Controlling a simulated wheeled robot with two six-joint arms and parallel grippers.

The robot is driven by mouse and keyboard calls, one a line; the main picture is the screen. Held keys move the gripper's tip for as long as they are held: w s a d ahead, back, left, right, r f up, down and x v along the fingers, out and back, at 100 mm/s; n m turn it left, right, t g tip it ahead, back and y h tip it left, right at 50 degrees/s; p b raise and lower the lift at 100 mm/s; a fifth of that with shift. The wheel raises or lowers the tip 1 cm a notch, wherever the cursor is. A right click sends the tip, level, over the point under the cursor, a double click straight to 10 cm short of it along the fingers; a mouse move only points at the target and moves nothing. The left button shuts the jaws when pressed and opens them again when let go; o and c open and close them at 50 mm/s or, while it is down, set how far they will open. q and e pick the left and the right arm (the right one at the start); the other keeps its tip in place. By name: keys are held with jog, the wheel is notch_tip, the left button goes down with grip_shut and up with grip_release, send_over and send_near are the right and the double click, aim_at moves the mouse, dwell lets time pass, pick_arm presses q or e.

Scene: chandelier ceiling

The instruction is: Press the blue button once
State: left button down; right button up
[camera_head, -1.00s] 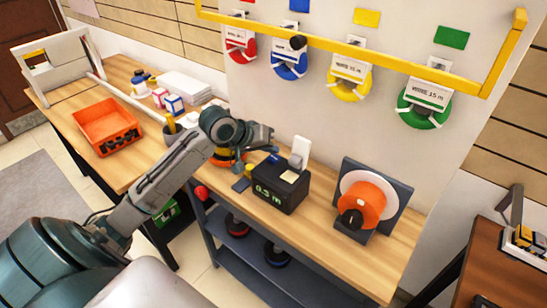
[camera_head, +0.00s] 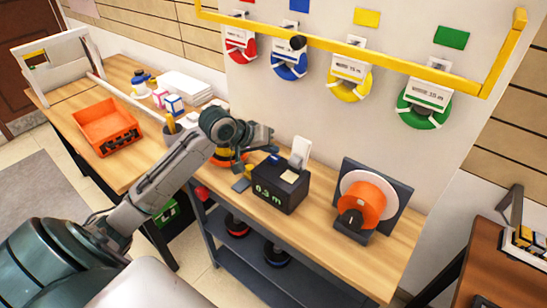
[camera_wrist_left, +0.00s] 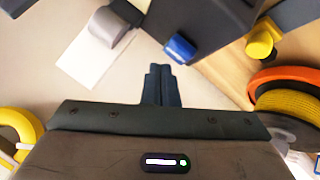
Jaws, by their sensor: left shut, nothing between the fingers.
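The blue button (camera_head: 273,158) is on the black box (camera_head: 287,191) with a green digital display, which stands on the wooden workbench. In the left wrist view the blue button (camera_wrist_left: 180,49) stands just beyond and slightly right of the fingertips. My left gripper (camera_head: 272,146) is close to the button; its shut, empty fingers (camera_wrist_left: 160,70) show in the wrist view with a small apparent gap to the button. Whether they touch it cannot be told. My right gripper is not in view.
A white upright piece (camera_head: 300,150) stands by the box. A yellow knob (camera_wrist_left: 261,40) and spools lie near my fingers in the wrist view. An orange reel (camera_head: 365,203) stands right of the box. Coloured coils hang behind under a yellow rail (camera_head: 400,61).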

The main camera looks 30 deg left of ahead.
pick_arm(q)
jog(key=shift+f, duration=0.2)
dwell(0.4)
jog(key=shift+f+p, duration=0.15)
jog(key=shift+p, duration=0.15)
jog(key=shift+f, duration=0.1)
jog(key=shift+f, duration=0.5)
dwell(0.5)
jog(key=shift+r, duration=0.1)
jog(key=shift+r+p, duration=0.85)
jog(key=shift+p, duration=0.45)
